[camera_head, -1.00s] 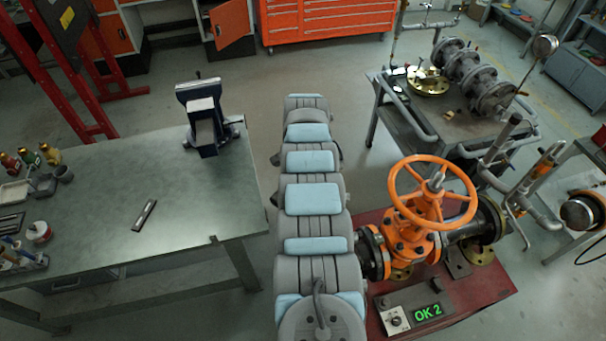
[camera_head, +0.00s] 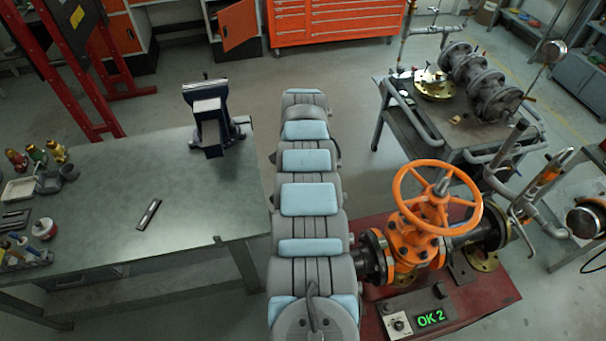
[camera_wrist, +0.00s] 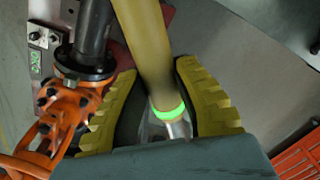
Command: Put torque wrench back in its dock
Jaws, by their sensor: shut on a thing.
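In the wrist view, the torque wrench (camera_wrist: 149,45) is a long olive-yellow shaft with a glowing green ring and a silvery end below it. My gripper (camera_wrist: 158,98) has ribbed yellow fingers on both sides of the wrench near the green ring and is shut on it. The wrench runs up out of the picture, so its far end is hidden. In the head view my arm hides both gripper and wrench. I cannot pick out the dock with certainty in either view.
The workbench (camera_head: 185,185) at left holds a vise (camera_head: 213,125) and a small slotted plate (camera_head: 149,214). The bench middle is mostly clear.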

